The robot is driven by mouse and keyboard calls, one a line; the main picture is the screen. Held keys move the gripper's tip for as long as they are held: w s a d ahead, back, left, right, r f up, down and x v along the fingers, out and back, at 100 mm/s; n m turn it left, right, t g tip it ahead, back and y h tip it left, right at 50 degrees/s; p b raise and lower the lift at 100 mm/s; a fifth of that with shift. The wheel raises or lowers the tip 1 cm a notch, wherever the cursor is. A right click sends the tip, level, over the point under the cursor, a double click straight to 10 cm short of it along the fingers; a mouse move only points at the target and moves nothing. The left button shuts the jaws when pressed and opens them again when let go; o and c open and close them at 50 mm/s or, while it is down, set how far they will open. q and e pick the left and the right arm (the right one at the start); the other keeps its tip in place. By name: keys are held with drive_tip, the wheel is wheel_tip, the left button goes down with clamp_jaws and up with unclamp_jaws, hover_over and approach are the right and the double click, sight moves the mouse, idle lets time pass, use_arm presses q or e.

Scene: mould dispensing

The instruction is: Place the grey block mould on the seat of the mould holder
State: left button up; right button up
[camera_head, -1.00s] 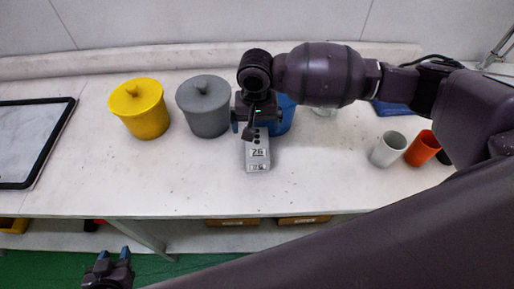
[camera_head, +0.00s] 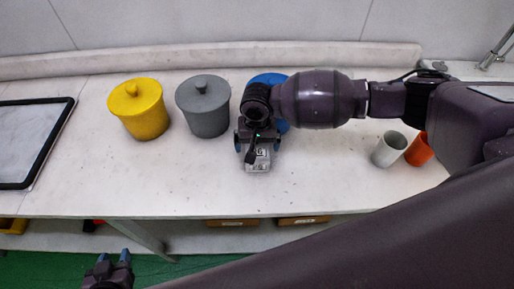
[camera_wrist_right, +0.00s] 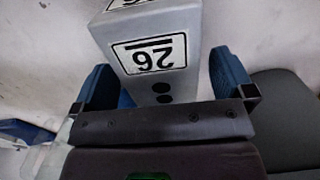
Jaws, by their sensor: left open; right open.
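The grey block mould (camera_head: 257,164) is on the white worktop, with black-and-white number labels. My right gripper (camera_head: 258,143) is over it in the head view and hides much of it. In the right wrist view the block mould (camera_wrist_right: 187,58) lies between the two blue fingers of my open right gripper (camera_wrist_right: 165,85). One label there reads 26, upside down. I cannot tell whether the fingers touch the block. My left gripper (camera_head: 113,258) is open and empty, low in front of the worktop. I cannot make out the mould holder.
A yellow lidded pot (camera_head: 143,112), a grey lidded pot (camera_head: 207,108) and a partly hidden blue pot (camera_head: 268,79) stand behind and left. A white cup (camera_head: 388,150) and an orange cup (camera_head: 418,150) stand right. A black-framed tray (camera_head: 66,118) lies far left. The front worktop is clear.

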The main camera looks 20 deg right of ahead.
drive_tip(key=shift+c, duration=0.2)
drive_tip(key=c, duration=1.4)
drive_tip(key=shift+w, duration=0.1)
drive_tip(key=shift+c, duration=1)
drive_tip(key=shift+r, duration=0.1)
drive_tip(key=shift+r, duration=0.1)
